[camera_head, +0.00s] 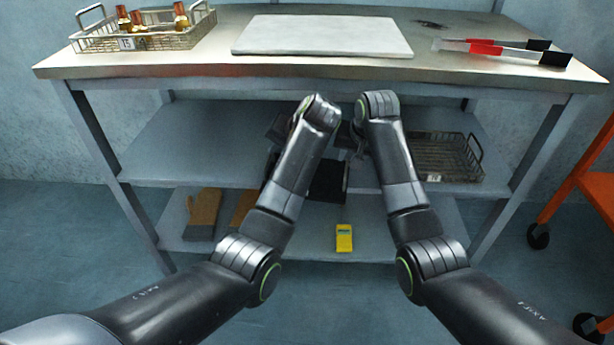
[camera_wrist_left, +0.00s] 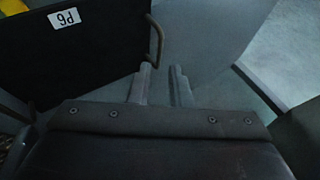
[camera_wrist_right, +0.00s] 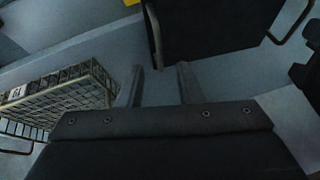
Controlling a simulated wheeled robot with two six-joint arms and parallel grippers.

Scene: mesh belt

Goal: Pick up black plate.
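The black plate (camera_head: 327,182) is on the middle shelf in the head view, partly hidden by my left arm. In the left wrist view the black plate (camera_wrist_left: 95,50) has a white "P6" label and a bar handle (camera_wrist_left: 156,40). My left gripper (camera_wrist_left: 161,68) is open, its fingertips close to the lower end of that handle. In the right wrist view the plate (camera_wrist_right: 210,25) has a handle (camera_wrist_right: 152,35) in front of my right gripper (camera_wrist_right: 160,68), which is open with the handle's near end about between its fingertips. Contact cannot be told.
A wire basket (camera_head: 482,172) stands on the middle shelf to the right; it also shows in the right wrist view (camera_wrist_right: 68,100). The tabletop (camera_head: 340,72) above holds a bottle basket (camera_head: 90,42) and a pale board (camera_head: 322,35). Gloves (camera_head: 203,212) and a yellow device (camera_head: 344,238) lie on the bottom shelf.

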